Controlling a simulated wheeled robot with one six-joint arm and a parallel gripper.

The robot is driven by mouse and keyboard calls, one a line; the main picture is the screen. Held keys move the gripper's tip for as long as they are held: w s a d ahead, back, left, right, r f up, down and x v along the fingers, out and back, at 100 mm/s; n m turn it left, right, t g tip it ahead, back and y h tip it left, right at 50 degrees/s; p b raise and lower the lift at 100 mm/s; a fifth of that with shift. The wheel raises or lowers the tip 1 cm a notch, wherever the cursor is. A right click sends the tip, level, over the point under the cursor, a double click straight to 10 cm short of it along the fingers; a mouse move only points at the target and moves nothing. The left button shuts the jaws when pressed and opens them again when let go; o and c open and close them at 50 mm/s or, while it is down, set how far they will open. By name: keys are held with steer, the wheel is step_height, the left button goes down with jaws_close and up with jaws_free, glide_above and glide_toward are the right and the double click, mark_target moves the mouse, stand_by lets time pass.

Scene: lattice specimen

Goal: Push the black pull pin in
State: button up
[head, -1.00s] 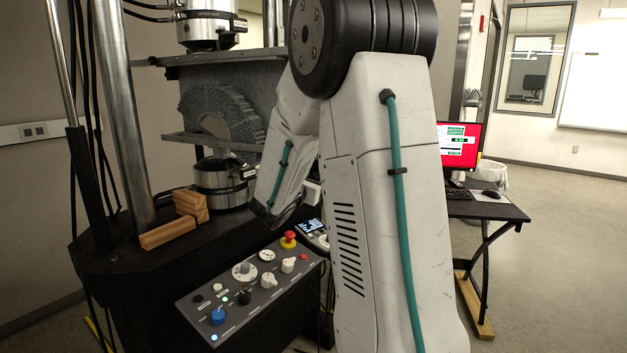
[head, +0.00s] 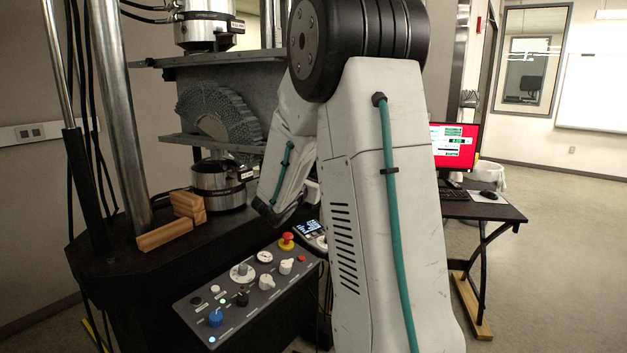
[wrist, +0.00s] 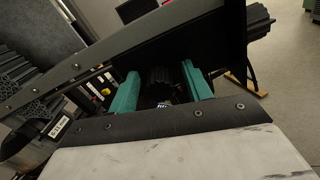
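In the wrist view, my gripper (wrist: 162,88) shows as two teal fingers set apart. A dark ribbed cylindrical part (wrist: 159,76) lies between and beyond them; I cannot tell for sure whether it is the black pull pin or whether the fingers touch it. Another black ribbed knob (wrist: 256,20) sticks out beyond the right end of a dark bar. In the head view, my arm hides the gripper and whatever is in front of it.
A control panel (head: 262,312) with knobs and a red stop button (head: 287,240) sits below my forearm. Wooden blocks (head: 170,236) lie on the machine's black bed beside a steel column (head: 121,120). A desk with a red-screened monitor (head: 453,146) stands right; floor beyond is clear.

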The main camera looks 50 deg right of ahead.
steer(key=shift+a, duration=0.1)
steer(key=v, duration=0.7)
steer(key=shift+a, duration=0.3)
